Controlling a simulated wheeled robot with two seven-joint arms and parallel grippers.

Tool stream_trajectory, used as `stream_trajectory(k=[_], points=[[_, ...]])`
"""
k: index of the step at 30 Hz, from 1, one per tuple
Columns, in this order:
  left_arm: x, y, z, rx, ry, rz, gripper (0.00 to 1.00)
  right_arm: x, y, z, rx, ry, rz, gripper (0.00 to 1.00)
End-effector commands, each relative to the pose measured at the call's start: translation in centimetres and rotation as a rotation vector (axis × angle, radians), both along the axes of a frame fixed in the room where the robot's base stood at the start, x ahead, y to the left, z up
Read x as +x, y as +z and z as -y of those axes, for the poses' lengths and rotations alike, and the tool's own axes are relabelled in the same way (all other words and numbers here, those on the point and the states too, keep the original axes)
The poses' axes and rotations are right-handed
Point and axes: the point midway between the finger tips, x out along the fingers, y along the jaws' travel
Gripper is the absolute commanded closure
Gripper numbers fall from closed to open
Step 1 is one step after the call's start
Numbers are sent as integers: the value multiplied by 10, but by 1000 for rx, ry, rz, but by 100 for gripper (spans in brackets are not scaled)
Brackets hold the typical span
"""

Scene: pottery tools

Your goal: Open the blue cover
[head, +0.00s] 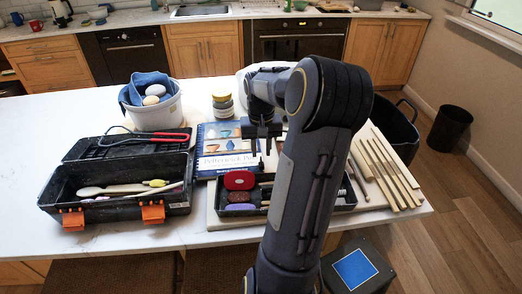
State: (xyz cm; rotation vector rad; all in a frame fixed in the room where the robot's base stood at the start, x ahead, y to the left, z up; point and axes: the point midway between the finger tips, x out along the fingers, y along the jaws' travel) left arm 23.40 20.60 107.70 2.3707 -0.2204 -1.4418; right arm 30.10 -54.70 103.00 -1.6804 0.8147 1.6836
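The book with the blue cover (212,151) lies flat and closed on the white table, showing pictures and a title. Its right part is partly hidden by my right gripper. My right gripper (261,148) points down over the book's right side, with its two dark fingers apart and nothing seen between them. I cannot tell whether the fingertips touch the cover. My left gripper is not in view.
An open black toolbox (120,190) with orange latches stands left of the book. A black tool tray (262,210) with a red case (239,180) is in front. The table's far left is clear.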

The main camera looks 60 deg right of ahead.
Motion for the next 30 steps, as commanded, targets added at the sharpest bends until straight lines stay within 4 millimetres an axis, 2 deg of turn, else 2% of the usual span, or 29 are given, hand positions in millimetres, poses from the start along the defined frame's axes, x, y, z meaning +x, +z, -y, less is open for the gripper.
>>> stream_trajectory(k=[4,12,19,30], points=[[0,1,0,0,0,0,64,0,-10,0,0,1,0,73],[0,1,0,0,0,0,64,0,-12,-1,-1,1,1,73],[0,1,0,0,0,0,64,0,-12,0,-1,1,2,100],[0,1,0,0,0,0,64,0,-12,0,-1,1,2,100]])
